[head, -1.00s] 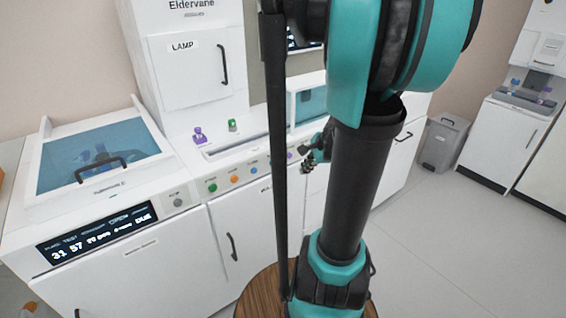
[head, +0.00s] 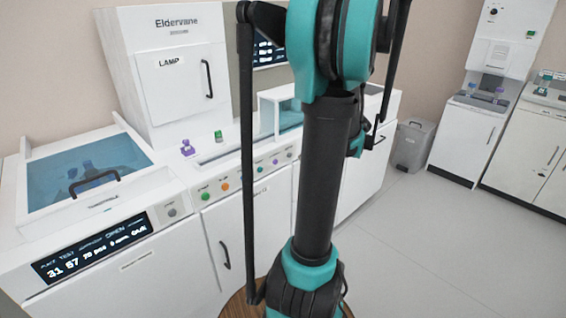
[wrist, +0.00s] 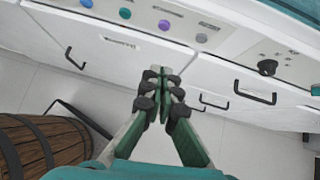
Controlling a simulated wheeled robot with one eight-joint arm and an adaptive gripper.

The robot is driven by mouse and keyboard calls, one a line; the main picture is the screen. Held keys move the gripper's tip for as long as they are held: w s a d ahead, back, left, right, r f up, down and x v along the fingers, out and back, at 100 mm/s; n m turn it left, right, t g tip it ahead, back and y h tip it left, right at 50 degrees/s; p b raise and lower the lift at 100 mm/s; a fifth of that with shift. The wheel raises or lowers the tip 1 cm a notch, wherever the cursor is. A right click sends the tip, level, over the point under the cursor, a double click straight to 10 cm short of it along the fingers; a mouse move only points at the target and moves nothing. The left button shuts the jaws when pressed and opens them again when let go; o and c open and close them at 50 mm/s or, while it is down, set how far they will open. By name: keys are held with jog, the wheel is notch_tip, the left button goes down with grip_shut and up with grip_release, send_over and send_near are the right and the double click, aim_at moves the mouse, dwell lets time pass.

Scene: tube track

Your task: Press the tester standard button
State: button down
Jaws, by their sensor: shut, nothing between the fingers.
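A row of coloured buttons runs along the white front panel in the head view, with a green button (head: 205,195) and an orange button (head: 225,186) at its left. My arm partly covers this front. The wrist view shows a blue button (wrist: 86,3), a teal button (wrist: 125,14), a purple button (wrist: 164,25) and a grey button (wrist: 201,38). Their labels are too small to read, so I cannot tell which is the standard button. My gripper (wrist: 157,75) is shut and empty, its tips below the purple button in the wrist picture and apart from the buttons.
White cabinet doors with black handles (wrist: 255,92) lie below the buttons. A black knob (wrist: 267,67) is at the right. A wooden barrel (wrist: 42,145) stands at lower left. A grey bin (head: 412,146) stands further right. Floor is clear at the right.

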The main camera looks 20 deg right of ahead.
aim_at(276, 162)
jog(key=shift+w+a+r+x, duration=0.15)
jog(key=shift+w+r+x, duration=0.15)
jog(key=shift+x, duration=1.85)
jog(key=shift+w+a+r+x, duration=0.1)
jog(key=shift+w+r+x, duration=0.25)
jog(key=shift+x, duration=1.8)
jog(key=shift+w+a+r+x, duration=0.15)
jog(key=shift+w+r+x, duration=0.15)
jog(key=shift+x, duration=1.85)
